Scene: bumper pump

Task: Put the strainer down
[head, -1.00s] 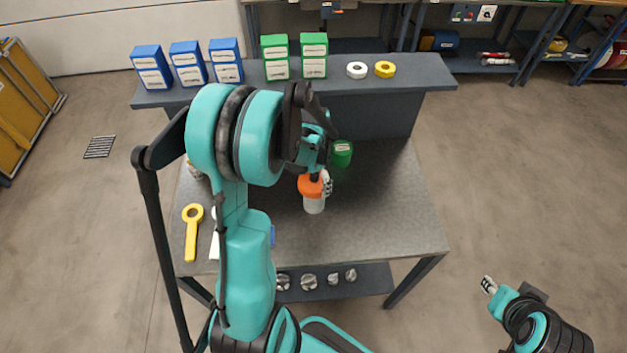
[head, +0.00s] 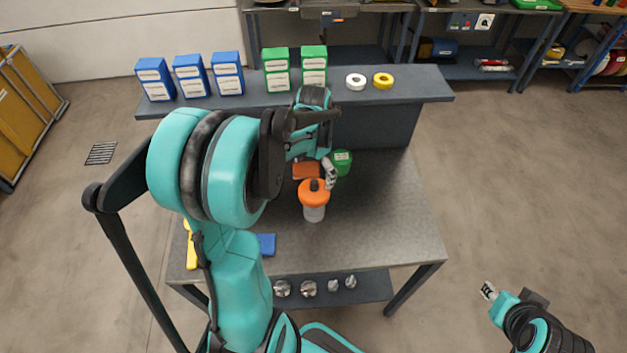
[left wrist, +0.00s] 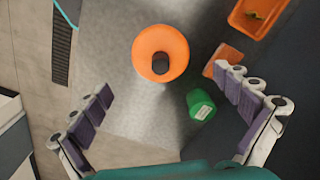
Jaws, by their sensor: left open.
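The strainer, with an orange round top, a dark knob and a pale clear body (head: 314,203), stands upright on the grey table. The left wrist view shows it from above as an orange disc (left wrist: 150,42). My left gripper (head: 328,172) is behind it in the head view, apart from the knob. In the left wrist view its fingers (left wrist: 170,85) are spread wide with nothing between them. My right gripper (head: 488,290) hangs over the floor, right of the table, too small to read its jaws.
A green can (head: 342,163) and an orange box (head: 305,170) stand behind the strainer. A yellow wrench (head: 191,250) and a blue item (head: 267,244) lie at the left front. Blue and green boxes line the back shelf (head: 425,84). The table's right side is clear.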

